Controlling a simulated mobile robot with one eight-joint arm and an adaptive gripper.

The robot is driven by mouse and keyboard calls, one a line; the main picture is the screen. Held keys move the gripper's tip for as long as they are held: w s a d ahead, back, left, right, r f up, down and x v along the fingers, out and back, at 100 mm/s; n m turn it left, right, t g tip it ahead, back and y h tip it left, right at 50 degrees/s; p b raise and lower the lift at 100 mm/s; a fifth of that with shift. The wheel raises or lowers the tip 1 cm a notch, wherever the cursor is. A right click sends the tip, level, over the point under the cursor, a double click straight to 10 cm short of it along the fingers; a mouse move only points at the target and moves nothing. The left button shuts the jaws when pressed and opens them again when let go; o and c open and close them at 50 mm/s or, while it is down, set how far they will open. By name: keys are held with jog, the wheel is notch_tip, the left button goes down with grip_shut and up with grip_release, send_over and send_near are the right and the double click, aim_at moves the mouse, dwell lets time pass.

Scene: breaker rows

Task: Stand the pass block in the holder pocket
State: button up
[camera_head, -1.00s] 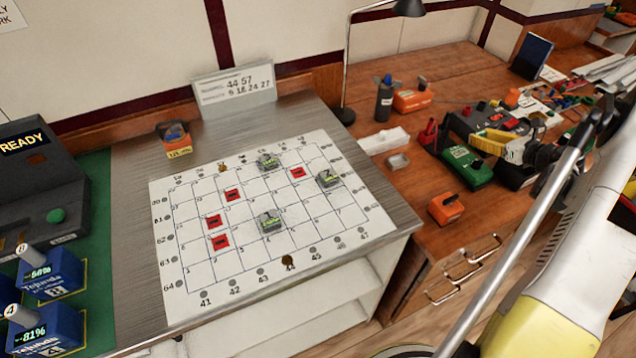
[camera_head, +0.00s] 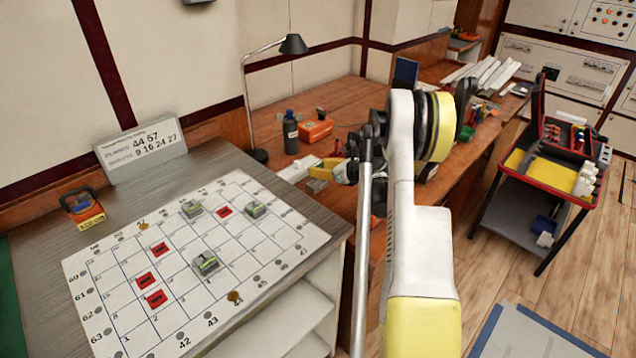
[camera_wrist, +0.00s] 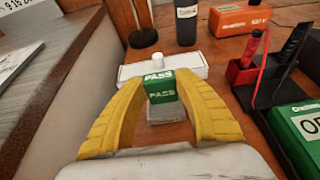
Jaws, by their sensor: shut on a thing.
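The pass block (camera_wrist: 160,88) is green with white "PASS" lettering. In the wrist view it sits between the yellow fingertips of my gripper (camera_wrist: 163,92), which is shut on it. A small grey holder (camera_wrist: 166,113) shows just below the block in that view. I cannot tell whether the block touches it or is above it. In the head view my gripper (camera_head: 328,168) is over the wooden bench, near the small grey holder (camera_head: 316,186); the block is not clear there.
A white box (camera_wrist: 192,71) lies behind the block. A dark bottle (camera_head: 290,133) and an orange box (camera_head: 316,130) stand farther back. In the wrist view, a red holder (camera_wrist: 243,78) and a green box (camera_wrist: 297,135) are at right. The grid board (camera_head: 120,265) lies left.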

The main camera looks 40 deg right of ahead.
notch_tip(320, 180, down, 4)
jog(key=shift+w+a+f+b, duration=0.1)
jog(key=shift+a+f+b, duration=0.1)
jog(key=shift+b, duration=0.9)
jog(key=shift+r, duration=0.15)
jog(key=o, duration=1.1)
